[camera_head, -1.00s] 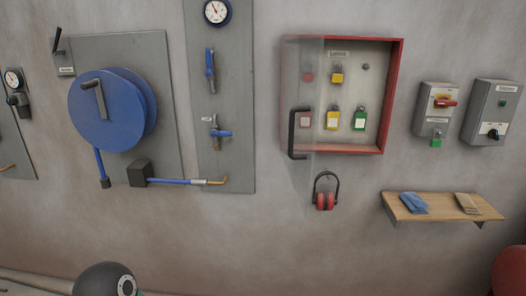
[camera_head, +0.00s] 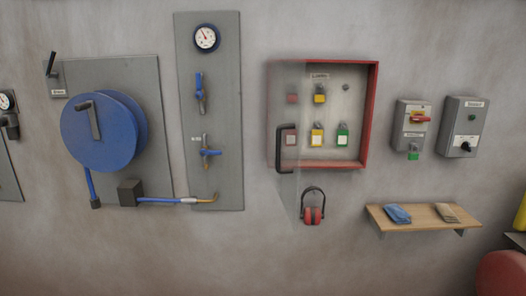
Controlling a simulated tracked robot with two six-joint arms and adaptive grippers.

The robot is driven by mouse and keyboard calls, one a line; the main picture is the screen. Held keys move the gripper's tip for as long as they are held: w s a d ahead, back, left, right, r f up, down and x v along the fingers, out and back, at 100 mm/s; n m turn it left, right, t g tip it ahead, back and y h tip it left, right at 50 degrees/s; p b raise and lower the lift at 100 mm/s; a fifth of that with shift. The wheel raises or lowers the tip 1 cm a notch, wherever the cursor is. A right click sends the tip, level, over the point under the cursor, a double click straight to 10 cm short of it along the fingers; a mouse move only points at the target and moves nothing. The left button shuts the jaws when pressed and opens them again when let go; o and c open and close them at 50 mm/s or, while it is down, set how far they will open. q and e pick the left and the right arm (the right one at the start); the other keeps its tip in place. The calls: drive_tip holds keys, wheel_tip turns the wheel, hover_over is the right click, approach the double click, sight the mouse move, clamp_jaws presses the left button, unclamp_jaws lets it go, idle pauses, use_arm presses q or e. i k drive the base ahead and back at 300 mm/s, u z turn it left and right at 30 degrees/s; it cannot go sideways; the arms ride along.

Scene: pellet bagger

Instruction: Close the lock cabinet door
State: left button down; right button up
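The lock cabinet (camera_head: 372,115) is a shallow red-framed box on the wall, right of centre. Its clear door (camera_head: 289,190) stands open, swung out from the left side, with a black handle (camera_head: 280,150) on its free edge. Through and beside the door I see several padlocks inside, among them a yellow one (camera_head: 316,138) and a green one (camera_head: 342,137). Neither of my grippers shows in the head view.
Red ear defenders (camera_head: 312,214) hang below the cabinet. A wooden shelf (camera_head: 425,226) with a blue cloth juts out at lower right. Two grey switch boxes (camera_head: 465,127) are right of the cabinet. A blue hose reel (camera_head: 100,135) and a valve panel (camera_head: 225,110) are left.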

sight(286, 127)
drive_tip(key=u, duration=0.05)
drive_tip(key=i, duration=1)
drive_tip(key=z, duration=0.05)
